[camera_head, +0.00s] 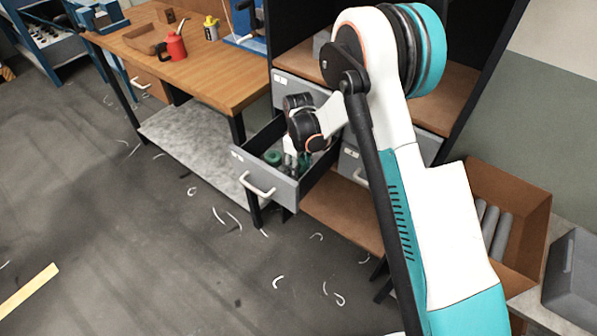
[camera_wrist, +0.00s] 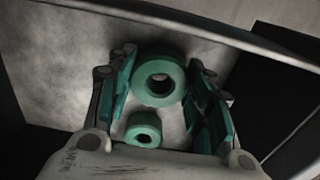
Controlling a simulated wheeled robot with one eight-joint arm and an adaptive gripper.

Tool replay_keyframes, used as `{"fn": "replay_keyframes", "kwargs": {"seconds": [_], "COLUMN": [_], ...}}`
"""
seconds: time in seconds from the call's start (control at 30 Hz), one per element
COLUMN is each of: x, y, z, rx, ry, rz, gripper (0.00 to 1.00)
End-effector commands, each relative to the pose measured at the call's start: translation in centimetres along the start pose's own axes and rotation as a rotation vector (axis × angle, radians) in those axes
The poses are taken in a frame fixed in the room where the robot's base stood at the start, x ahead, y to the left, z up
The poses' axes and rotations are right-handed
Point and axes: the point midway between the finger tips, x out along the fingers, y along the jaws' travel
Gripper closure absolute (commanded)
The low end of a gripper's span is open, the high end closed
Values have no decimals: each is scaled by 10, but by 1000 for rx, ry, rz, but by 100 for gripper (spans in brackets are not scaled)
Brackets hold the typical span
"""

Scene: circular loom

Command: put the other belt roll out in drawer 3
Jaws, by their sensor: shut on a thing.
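A grey drawer (camera_head: 266,180) with a pale handle stands pulled out below the shelf unit; its label is too small to read. My gripper (camera_head: 293,163) reaches down inside it. One green roll (camera_head: 273,158) shows in the drawer in the head view, left of my gripper; the other is not clearly visible there.
The drawer's dark side walls stand close around my gripper. A wooden workbench (camera_head: 190,65) with a red can (camera_head: 174,46) is at left. A brown box (camera_head: 507,215) with grey rolls and a grey bin (camera_head: 573,278) are at right. Open floor lies in front, with scattered pale scraps.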

Motion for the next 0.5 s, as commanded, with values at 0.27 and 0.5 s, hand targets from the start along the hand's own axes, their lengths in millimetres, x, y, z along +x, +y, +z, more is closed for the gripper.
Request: {"fn": "replay_keyframes", "kwargs": {"seconds": [0.27, 0.5], "x": [18, 22], "y": [0, 0], "z": [0, 0], "rx": [0, 0], "ry": [0, 0], "rz": [0, 0], "gripper": [78, 78]}}
